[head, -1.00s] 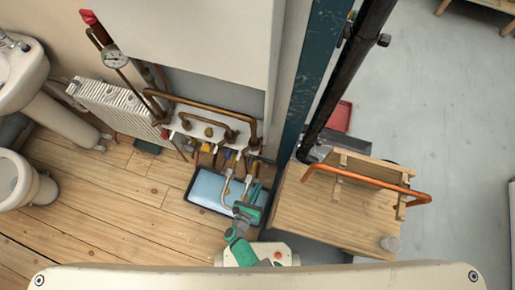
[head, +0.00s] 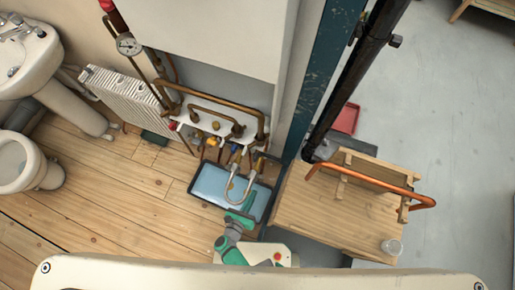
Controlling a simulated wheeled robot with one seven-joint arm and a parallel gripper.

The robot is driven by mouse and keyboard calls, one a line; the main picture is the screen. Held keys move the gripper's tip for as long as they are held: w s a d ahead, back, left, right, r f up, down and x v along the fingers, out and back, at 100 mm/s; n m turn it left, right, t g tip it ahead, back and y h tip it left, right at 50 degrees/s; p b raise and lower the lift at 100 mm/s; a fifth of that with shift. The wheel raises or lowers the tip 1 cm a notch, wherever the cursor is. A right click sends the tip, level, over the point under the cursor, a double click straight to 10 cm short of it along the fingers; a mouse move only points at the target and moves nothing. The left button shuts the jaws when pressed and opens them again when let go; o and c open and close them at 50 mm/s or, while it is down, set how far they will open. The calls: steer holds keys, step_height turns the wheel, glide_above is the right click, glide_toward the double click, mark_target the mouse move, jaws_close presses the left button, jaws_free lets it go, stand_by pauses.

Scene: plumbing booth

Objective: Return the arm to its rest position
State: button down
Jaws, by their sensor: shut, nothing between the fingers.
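My arm shows at the bottom centre of the head view, green and grey, reaching up from my base. My gripper (head: 246,205) is over the near right part of a dark-rimmed tray with a blue inside (head: 209,186).
Copper pipes and valves (head: 215,126) run along the wall behind the tray. A wooden bench (head: 318,216) with a bent copper pipe (head: 377,183) stands right of the arm. A radiator (head: 122,98), basin and toilet are at left. Wooden floor (head: 110,215) lies open left of the tray.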

steer(key=s+d+m+g+y, duration=0.1)
steer(key=s+m+g+y, duration=0.35)
steer(key=s+m, duration=0.9)
steer(key=w+d+r+m+t, duration=0.1)
steer(key=r+m+t, duration=0.2)
steer(key=r+m, duration=0.7)
steer(key=w+d+r+m+t+y, duration=0.1)
steer(key=r+m, duration=1)
steer(key=r, duration=2.2)
steer(key=w+t, duration=0.1)
steer(key=t, duration=0.1)
steer(key=shift+d+t, duration=0.15)
steer(key=shift+t, duration=0.2)
